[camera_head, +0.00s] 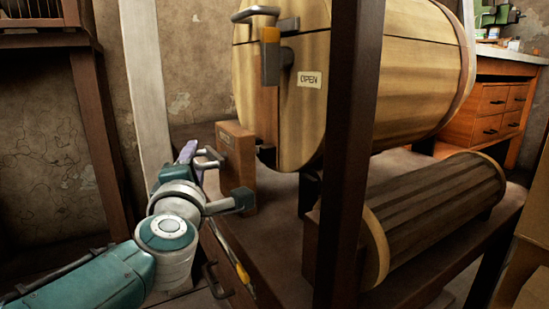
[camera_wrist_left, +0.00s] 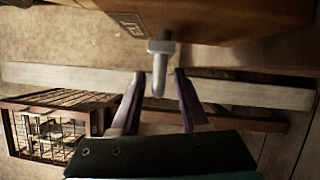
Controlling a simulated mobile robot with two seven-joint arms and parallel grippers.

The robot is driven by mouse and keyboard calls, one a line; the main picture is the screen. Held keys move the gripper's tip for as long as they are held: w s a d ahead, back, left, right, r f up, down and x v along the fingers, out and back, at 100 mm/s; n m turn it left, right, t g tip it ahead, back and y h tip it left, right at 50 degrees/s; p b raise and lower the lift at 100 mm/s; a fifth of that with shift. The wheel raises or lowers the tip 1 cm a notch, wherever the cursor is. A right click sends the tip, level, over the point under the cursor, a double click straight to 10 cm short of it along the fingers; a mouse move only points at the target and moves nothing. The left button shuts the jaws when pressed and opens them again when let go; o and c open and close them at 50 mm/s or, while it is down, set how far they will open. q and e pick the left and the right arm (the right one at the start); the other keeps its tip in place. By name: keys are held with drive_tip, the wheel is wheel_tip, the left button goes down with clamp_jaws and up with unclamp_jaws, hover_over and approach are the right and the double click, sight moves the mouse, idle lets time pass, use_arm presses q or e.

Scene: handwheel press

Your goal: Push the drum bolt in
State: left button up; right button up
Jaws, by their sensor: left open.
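A wooden block (camera_head: 236,160) stands on the press table beside the drum. A grey metal bolt (camera_head: 208,155) with a rounded handle sticks out of its left side. In the left wrist view the bolt (camera_wrist_left: 160,62) points down from the wooden block (camera_wrist_left: 215,18), which bears a small label. My left gripper (camera_head: 187,153) has purple fingers and is at the bolt's handle. In the left wrist view its open fingers (camera_wrist_left: 159,76) stand on either side of the bolt's end, with small gaps visible. My right gripper is not in view.
The big wooden drum (camera_head: 400,70) carries an OPEN label and a metal latch (camera_head: 271,55) with an orange part. A dark post (camera_head: 347,150) stands in front of it. A slatted roller (camera_head: 435,210) lies on the right. A barred crate (camera_wrist_left: 60,125) shows in the left wrist view.

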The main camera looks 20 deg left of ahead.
use_arm(q)
drive_tip(key=shift+s+d, duration=0.15)
drive_tip(key=shift+s, duration=0.1)
drive_tip(key=p+v, duration=0.4)
drive_tip(key=v, duration=0.5)
drive_tip(key=shift+d, duration=0.15)
drive_tip(key=shift+s, duration=0.15)
